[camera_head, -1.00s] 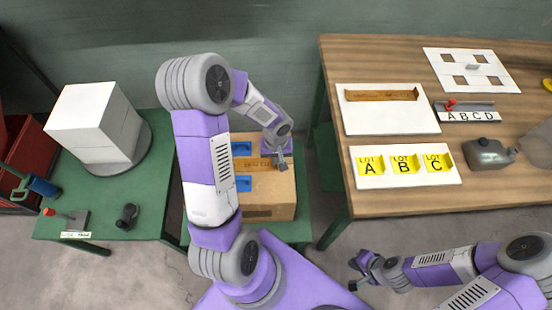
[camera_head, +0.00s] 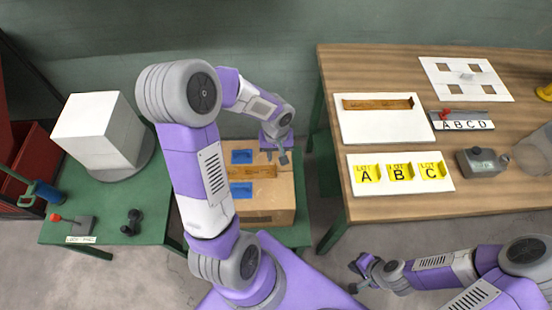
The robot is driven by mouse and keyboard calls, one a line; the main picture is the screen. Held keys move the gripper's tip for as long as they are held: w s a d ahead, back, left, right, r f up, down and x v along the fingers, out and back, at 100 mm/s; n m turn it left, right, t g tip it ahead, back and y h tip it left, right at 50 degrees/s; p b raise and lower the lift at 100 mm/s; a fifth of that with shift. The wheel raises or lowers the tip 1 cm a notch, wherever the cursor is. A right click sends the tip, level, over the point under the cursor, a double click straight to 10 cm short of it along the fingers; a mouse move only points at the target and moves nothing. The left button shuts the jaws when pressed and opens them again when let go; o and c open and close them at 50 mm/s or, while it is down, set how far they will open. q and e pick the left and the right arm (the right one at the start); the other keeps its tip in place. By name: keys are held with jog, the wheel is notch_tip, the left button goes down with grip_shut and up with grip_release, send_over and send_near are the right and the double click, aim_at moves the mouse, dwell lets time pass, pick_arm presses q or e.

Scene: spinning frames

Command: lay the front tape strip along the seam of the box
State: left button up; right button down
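The brown cardboard box (camera_head: 262,208) sits on a low green stand in the middle. A brown tape strip (camera_head: 250,172) lies across its top, between two blue patches (camera_head: 241,157). A similar tape strip (camera_head: 378,103) lies on a white board (camera_head: 385,124) on the wooden table. My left gripper (camera_head: 276,157) is over the back right part of the box top, just behind the strip's right end. Its fingers look spread with nothing between them. My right gripper (camera_head: 354,275) is low in front of the wooden table, empty, its fingers apart. My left arm hides the box's left side.
The wooden table (camera_head: 480,207) also holds a white board with yellow A, B, C lot cards (camera_head: 399,171), a grey dispenser (camera_head: 480,162) and an ABCD plate (camera_head: 462,125). A green table (camera_head: 150,205) at left carries a white block (camera_head: 98,130) and a lever (camera_head: 75,222).

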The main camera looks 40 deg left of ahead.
pick_arm(q)
jog(key=shift+r+p, duration=0.4)
jog(key=shift+r, duration=1.45)
